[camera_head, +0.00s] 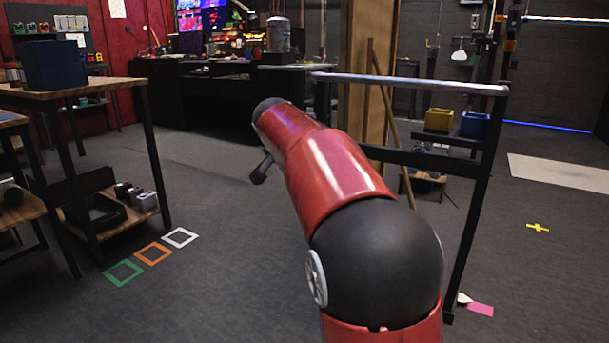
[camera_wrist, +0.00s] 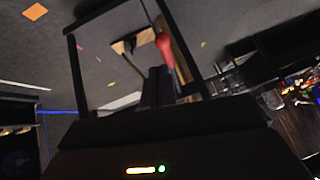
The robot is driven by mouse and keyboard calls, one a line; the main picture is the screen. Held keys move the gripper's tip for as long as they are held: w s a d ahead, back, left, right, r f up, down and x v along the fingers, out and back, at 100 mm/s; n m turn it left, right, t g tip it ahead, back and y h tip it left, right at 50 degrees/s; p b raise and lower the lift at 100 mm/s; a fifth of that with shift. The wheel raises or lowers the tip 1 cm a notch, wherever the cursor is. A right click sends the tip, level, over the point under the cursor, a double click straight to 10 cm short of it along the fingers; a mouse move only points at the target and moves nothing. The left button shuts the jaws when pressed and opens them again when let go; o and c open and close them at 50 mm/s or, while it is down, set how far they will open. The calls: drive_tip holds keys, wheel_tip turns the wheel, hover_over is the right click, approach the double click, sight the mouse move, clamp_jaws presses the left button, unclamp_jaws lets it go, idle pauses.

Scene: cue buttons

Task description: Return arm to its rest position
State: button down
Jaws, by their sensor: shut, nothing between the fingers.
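My red and black arm (camera_head: 335,170) reaches forward from the lower right of the head view, raised above the floor. Its far end is angled away, and a small dark part shows below it; the fingers cannot be made out there. In the wrist view my gripper (camera_wrist: 159,72) shows as two dark fingers side by side, shut and empty, above a black housing with an orange and a green light. A red rounded thing (camera_wrist: 164,44) shows just beyond the fingertips; I cannot tell what it is.
A black frame with a grey top rail (camera_head: 410,83) stands close by at right, near my arm. A yellow bin (camera_head: 439,120) and a blue bin (camera_head: 475,125) stand behind it. A wooden table (camera_head: 110,88) is at left. Open floor with green, orange and white squares lies between.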

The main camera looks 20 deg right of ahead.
drive_tip(key=shift+s+a, duration=0.1)
idle(0.4)
drive_tip(key=s+a+r+n+y+p, duration=0.1)
drive_tip(key=s+a+n+p, duration=0.1)
drive_tip(key=s, duration=0.6)
drive_tip(key=s+a+r+n+y+p, duration=0.1)
drive_tip(key=s+a+n+y+p, duration=0.15)
drive_tip(key=s, duration=0.45)
drive_tip(key=s+a+f+n+y+p, duration=0.1)
drive_tip(key=s+a+f+n, duration=0.2)
drive_tip(key=s, duration=0.6)
drive_tip(key=s+a+f+n+p, duration=0.2)
drive_tip(key=s+a+f+n, duration=0.1)
drive_tip(key=s, duration=0.7)
wheel_tip(320, 180, down, 2)
drive_tip(key=shift+s+f+n+g+y, duration=0.25)
drive_tip(key=shift+n+g+y, duration=0.1)
drive_tip(key=shift+n+g, duration=0.1)
